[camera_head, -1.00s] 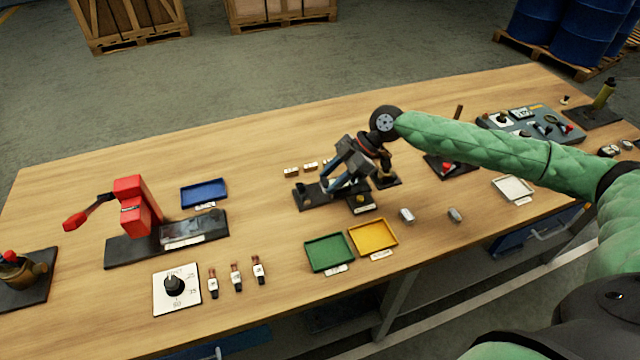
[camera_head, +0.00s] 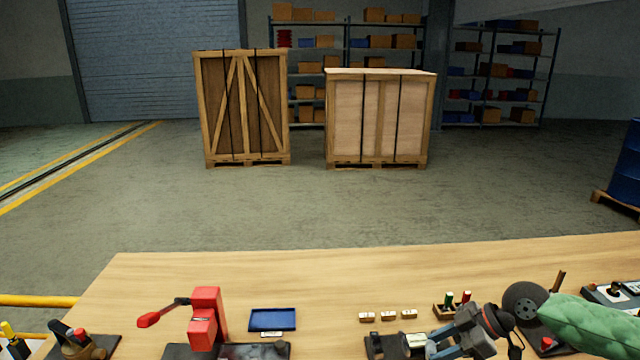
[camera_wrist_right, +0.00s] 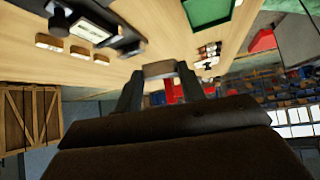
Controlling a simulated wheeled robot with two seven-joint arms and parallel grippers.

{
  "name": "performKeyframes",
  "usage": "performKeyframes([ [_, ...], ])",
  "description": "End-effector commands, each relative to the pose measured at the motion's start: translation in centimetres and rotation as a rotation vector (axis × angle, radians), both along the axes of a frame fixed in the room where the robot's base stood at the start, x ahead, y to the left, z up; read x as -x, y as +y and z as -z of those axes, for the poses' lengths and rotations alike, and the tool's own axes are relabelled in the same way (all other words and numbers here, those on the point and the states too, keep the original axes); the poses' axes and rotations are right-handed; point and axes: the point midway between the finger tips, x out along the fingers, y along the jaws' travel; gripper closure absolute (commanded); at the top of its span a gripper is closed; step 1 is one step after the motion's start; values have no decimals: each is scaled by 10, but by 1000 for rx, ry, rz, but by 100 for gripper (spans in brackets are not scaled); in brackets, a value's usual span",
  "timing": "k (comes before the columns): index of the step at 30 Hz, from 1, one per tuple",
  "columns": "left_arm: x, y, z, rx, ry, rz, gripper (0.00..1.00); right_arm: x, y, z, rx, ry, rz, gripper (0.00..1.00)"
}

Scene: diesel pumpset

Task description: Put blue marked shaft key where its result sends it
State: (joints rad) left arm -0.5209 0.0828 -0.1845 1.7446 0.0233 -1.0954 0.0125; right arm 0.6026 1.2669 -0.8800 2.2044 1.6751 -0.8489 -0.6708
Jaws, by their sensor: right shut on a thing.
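My right gripper (camera_head: 437,350) is low over a dark stand (camera_head: 376,346) on the bench. In the right wrist view my right gripper (camera_wrist_right: 160,76) is shut on a small grey-brown block (camera_wrist_right: 158,69), probably the shaft key. No blue mark on it can be made out. A blue tray (camera_head: 273,320) sits behind and right of a red lever press (camera_head: 206,320). A green tray (camera_wrist_right: 207,12) shows at the top of the right wrist view. My left gripper is not in view.
Several small labelled tan blocks (camera_head: 388,316) lie behind the stand. A small rack with green and red pieces (camera_head: 458,300) is behind my right wrist. A dark device (camera_head: 80,345) stands at far left. The bench's back strip (camera_head: 240,275) is clear.

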Motion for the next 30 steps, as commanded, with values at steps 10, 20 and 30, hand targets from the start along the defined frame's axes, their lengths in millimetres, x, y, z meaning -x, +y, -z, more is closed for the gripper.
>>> performKeyframes([
  [10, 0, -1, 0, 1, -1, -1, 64, -26, -49, 18, 1, -4, 409, 89],
  [20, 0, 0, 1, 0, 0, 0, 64, -67, -67, -2, -2, -4, 723, 89],
  [30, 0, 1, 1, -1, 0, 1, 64, -113, -60, -37, -6, -1, 1066, 89],
])
